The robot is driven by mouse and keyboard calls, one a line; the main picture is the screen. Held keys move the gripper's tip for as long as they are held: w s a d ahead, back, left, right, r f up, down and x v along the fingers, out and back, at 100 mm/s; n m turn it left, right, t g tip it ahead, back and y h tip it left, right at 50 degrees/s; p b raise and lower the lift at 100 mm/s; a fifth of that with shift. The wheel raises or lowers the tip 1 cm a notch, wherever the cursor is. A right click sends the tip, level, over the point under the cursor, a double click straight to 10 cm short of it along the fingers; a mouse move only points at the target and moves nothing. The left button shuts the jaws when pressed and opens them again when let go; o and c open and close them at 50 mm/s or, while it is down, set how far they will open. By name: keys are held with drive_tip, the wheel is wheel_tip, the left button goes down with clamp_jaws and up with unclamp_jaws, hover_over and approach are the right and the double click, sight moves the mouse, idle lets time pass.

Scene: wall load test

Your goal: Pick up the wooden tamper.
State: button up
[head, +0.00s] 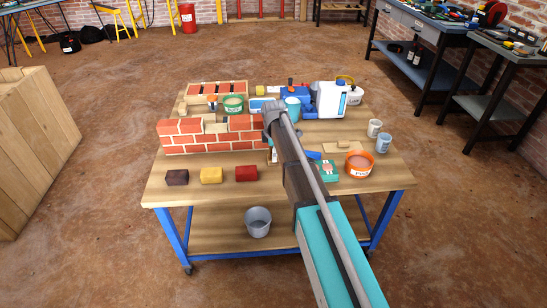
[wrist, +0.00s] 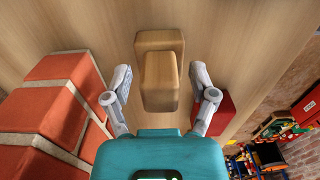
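The wooden tamper (wrist: 160,80) shows in the middle of the wrist view as a pale wooden piece with a narrower block in front of a broader one. My gripper (wrist: 161,88) is open, with one finger on each side of the tamper and a visible gap on both sides. It holds nothing. In the head view my arm covers most of the gripper, which is low over the table just right of the brick wall. I cannot make out the tamper there.
The brick wall (head: 213,136) stands close by; its bricks (wrist: 50,110) fill the wrist view's left. A red block (head: 246,173) lies in front, beside yellow and dark ones. An orange bucket (head: 360,165) stands right on the workbench (head: 380,181). Containers crowd the back.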

clamp_jaws()
drive_tip(key=shift+r, duration=0.1)
wheel_tip(320, 180, up, 2)
drive_tip(key=p, duration=0.2)
drive_tip(key=shift+r+p, duration=0.2)
drive_tip(key=shift+p, duration=0.15)
drive_tip(key=s+d+r+p, duration=0.1)
drive_tip(key=s+r+p, duration=0.9)
drive_tip(key=s, duration=0.4)
drive_tip(key=shift+d+r, duration=0.2)
drive_tip(key=shift+d, duration=0.05)
